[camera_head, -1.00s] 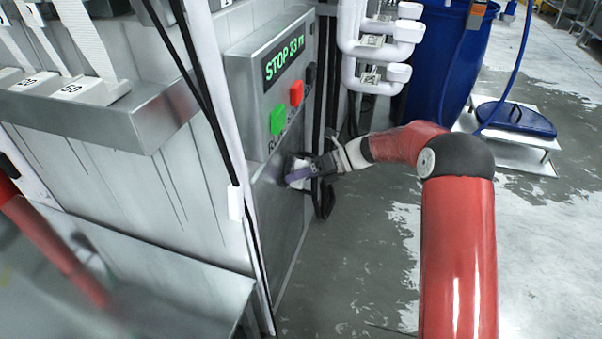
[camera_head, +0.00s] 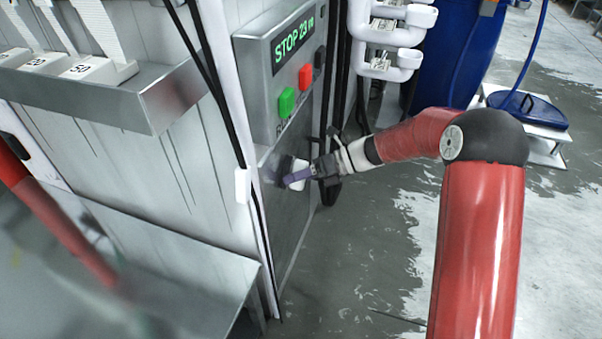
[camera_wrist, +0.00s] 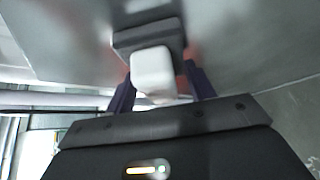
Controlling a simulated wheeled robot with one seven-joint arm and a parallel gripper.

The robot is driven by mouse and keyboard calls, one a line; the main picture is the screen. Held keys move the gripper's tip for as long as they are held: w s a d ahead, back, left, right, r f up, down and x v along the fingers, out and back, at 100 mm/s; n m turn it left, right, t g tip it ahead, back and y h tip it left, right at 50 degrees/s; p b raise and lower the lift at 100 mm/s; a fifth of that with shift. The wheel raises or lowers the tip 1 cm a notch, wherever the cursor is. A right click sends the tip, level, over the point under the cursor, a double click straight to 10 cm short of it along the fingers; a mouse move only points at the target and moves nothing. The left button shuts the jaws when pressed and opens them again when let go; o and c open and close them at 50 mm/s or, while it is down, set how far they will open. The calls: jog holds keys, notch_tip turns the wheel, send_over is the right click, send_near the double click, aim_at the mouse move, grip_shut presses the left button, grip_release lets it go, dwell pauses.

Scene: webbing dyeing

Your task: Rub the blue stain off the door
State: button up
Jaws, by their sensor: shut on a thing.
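My gripper (camera_head: 311,172) is shut on a small block-shaped rubbing pad (camera_wrist: 155,72), with a white grip part and a dark grey base. In the wrist view its purple fingers stand on both sides of the white part. The pad is at the grey metal door (camera_head: 292,228), below the control box; it looks pressed to it or very close. A faint dark bluish patch (camera_head: 272,178) shows on the door just left of the pad in the head view. The pad and gripper hide the door behind them.
A control box (camera_head: 287,62) with a "STOP 23 m" display, green button and red button sits above the pad. Black cables and white pipes (camera_head: 395,38) stand to the right. A steel shelf (camera_head: 150,95) is at left. The wet floor is clear at lower right.

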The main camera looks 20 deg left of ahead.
jog(key=shift+s+a, duration=0.15)
jog(key=shift+s, duration=0.9)
jog(key=shift+s+a, duration=0.1)
jog(key=shift+s, duration=0.95)
jog(key=shift+d, duration=0.1)
jog(key=d, duration=0.6)
jog(key=shift+s, duration=0.2)
jog(key=shift+s+d, duration=0.1)
jog(key=shift+d, duration=1.4)
